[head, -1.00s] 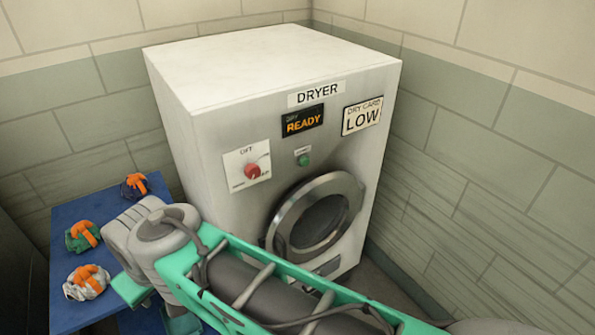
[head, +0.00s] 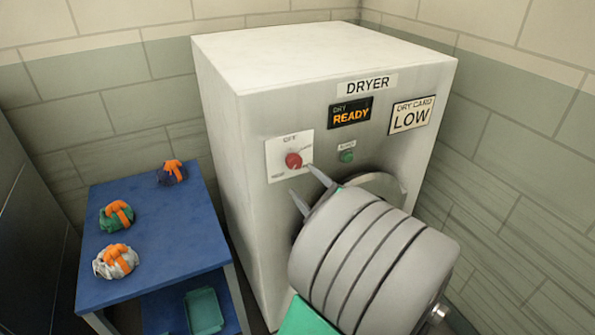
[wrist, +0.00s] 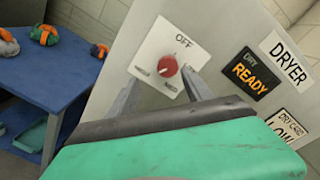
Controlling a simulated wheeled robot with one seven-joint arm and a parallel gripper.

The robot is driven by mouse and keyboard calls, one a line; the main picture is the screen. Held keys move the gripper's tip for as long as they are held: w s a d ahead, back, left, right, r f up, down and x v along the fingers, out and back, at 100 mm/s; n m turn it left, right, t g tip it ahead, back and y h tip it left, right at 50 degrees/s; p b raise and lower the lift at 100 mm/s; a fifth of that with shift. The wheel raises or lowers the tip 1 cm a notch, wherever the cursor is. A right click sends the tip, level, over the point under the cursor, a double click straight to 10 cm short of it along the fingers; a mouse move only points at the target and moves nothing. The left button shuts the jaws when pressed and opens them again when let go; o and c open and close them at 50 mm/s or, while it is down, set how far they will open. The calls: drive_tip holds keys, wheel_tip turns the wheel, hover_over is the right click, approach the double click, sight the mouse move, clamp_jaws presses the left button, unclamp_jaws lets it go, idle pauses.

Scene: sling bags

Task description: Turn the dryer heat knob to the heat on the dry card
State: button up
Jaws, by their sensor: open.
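The red heat knob (head: 293,160) sits on a white plate on the dryer's front (head: 260,230). It also shows in the wrist view (wrist: 167,67), under the word OFF; the smaller labels and the knob's pointer are too small to read surely. The dry card (head: 411,115) at the upper right reads LOW. My gripper (head: 304,181) is open and empty, its fingertips just below and right of the knob in the head view. In the wrist view, the fingers (wrist: 161,80) reach up on either side of the knob; I cannot tell whether they touch it.
A display (head: 350,113) reads DRY READY, with a green button (head: 347,156) below it. My arm hides most of the round door (head: 380,185). A blue table (head: 165,235) with several orange-strapped bundles stands left. Tiled walls close off the back and right.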

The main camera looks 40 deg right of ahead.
sight(296, 163)
drive_tip(key=shift+m, duration=0.5)
drive_tip(key=x, duration=0.2)
drive_tip(key=p+x, duration=0.1)
drive_tip(key=x, duration=0.2)
drive_tip(key=d+x, duration=0.1)
drive_tip(key=x, duration=0.1)
drive_tip(key=shift+d+r+p, duration=0.1)
drive_tip(key=shift+r+p, duration=0.25)
drive_tip(key=shift+r, duration=0.05)
clamp_jaws()
